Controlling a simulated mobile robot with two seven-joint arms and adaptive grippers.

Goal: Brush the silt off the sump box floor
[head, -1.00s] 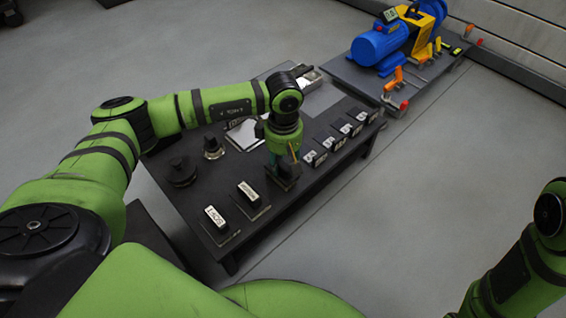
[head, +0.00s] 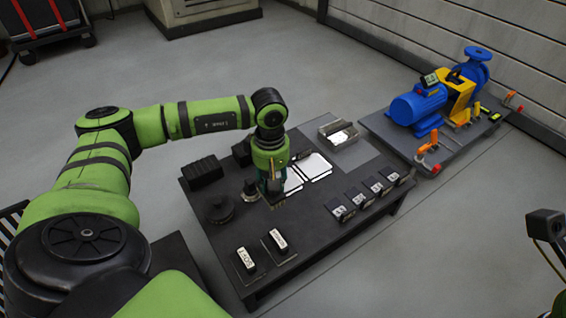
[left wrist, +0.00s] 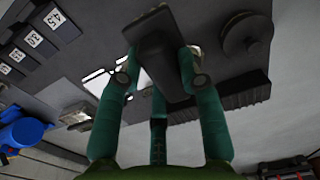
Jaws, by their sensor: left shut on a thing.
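My left gripper (head: 271,187) is over the dark workbench (head: 262,285), pointing down. In the left wrist view its teal fingers (left wrist: 159,66) are shut on a dark block-like tool (left wrist: 160,30), which may be a brush; no bristles can be made out. The tool (head: 277,201) shows small below the fingers in the head view. An open box (head: 338,133) with a pale rim and something white inside stands at the bench's far end; it may be the sump box. Silt cannot be made out. My right gripper's fingers are out of view.
White sheets (head: 316,166) lie behind the gripper. A round black part (head: 219,209) and a small cup-like part (head: 250,189) stand to its left. Labelled blocks (head: 372,186) line the front edge. A blue pump (head: 418,106) stands on a separate plate at right.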

